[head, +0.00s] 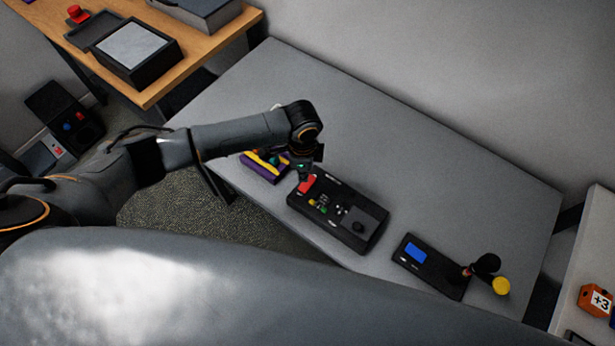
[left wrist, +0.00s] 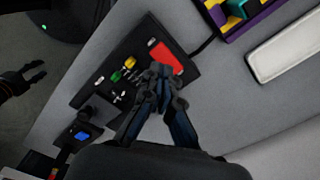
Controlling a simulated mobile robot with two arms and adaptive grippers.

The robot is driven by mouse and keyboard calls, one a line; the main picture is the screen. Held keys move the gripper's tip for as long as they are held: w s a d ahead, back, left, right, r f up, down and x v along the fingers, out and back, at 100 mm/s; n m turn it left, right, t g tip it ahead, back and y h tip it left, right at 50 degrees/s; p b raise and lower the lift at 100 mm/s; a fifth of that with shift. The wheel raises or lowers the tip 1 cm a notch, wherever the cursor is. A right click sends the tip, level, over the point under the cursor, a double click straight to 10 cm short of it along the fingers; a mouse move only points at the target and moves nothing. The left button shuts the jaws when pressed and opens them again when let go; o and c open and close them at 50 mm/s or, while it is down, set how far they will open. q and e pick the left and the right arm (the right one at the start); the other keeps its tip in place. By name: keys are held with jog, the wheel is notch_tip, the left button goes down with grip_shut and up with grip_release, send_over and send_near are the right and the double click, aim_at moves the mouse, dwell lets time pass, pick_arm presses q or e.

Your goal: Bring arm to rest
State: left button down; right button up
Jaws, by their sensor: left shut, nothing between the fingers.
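My left arm reaches in from the left in the head view, over the grey table (head: 400,130). My left gripper (head: 303,174) points down above the red-marked end of a black task board (head: 333,217). In the left wrist view the left gripper (left wrist: 162,72) has its fingers together with nothing between them, in front of the board (left wrist: 100,84) beside its red patch. My right gripper (left wrist: 41,71) shows at the left edge of the left wrist view, away from the board, with its fingers apart and empty. It does not show in the head view.
A purple and yellow tray (head: 264,168) lies just left of the board, close to my left gripper. A black device with a blue screen (head: 428,262) lies to the right. A wooden table (head: 170,82) stands at upper left. The back of the grey table is clear.

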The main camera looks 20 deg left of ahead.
pick_arm(q)
jog(key=shift+r+p, duration=0.55)
jog(key=shift+r, duration=0.25)
